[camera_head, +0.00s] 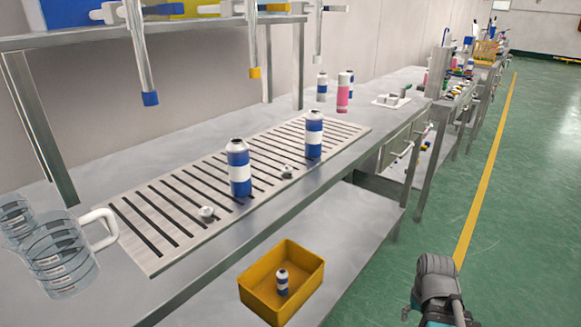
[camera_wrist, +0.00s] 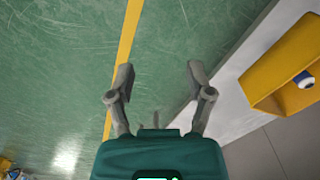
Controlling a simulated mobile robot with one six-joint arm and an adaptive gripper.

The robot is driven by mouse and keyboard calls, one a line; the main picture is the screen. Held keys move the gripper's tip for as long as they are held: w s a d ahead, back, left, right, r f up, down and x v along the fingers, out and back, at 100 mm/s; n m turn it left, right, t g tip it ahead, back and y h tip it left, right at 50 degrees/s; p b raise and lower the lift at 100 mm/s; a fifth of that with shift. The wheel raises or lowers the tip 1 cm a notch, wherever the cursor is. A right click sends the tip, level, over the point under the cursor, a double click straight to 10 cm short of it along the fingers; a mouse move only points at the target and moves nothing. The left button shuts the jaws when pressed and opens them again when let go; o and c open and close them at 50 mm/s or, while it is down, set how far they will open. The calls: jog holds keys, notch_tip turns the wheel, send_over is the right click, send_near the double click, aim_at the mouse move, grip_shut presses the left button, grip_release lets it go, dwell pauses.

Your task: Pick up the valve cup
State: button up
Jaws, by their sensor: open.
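Two small pale valve cups lie on the slotted grate (camera_head: 140,240) of the bench. One valve cup (camera_head: 207,212) is near the front edge at the left; another valve cup (camera_head: 287,171) lies between two blue-and-white cans. The nearer can (camera_head: 239,170) and the farther can (camera_head: 313,135) stand upright on the grate. My gripper shows in the wrist view (camera_wrist: 160,85) with its two fingers apart and nothing between them, above the green floor. In the head view my arm's end is at the lower right, away from the bench top. No valve cup shows in the wrist view.
A yellow bin (camera_head: 256,306) holding a blue-and-white can (camera_head: 282,281) sits on the lower shelf (camera_head: 345,235). Clear measuring jugs (camera_head: 62,262) stand at the left. Nozzles hang from the overhead shelf (camera_head: 130,34). The floor (camera_head: 520,200) beside the bench is clear.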

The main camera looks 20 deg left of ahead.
jog(key=w+a+r+n+p, duration=0.25)
jog(key=a+r+p, duration=0.35)
jog(key=r+p, duration=0.3)
jog(key=w+a+r+n+p, duration=0.1)
jog(key=a+r+n+p, duration=0.3)
jog(key=a+r+p, duration=0.35)
jog(key=w+a+r+n+p, duration=0.2)
jog(key=a+r+n+p, duration=0.15)
jog(key=r+p, duration=0.65)
notch_tip(320, 180, up, 24)
jog(key=n+p, duration=0.8)
jog(key=p, duration=1.6)
send_over(287, 166)
jog(key=shift+r, duration=0.15)
jog(key=shift+b, duration=0.35)
notch_tip(287, 166, down, 9)
jog(key=b, duration=0.8)
jog(key=shift+r, duration=0.15)
jog(key=shift+b, duration=0.4)
notch_tip(287, 166, down, 5)
jog(key=b, duration=0.5)
jog(key=c, duration=0.6)
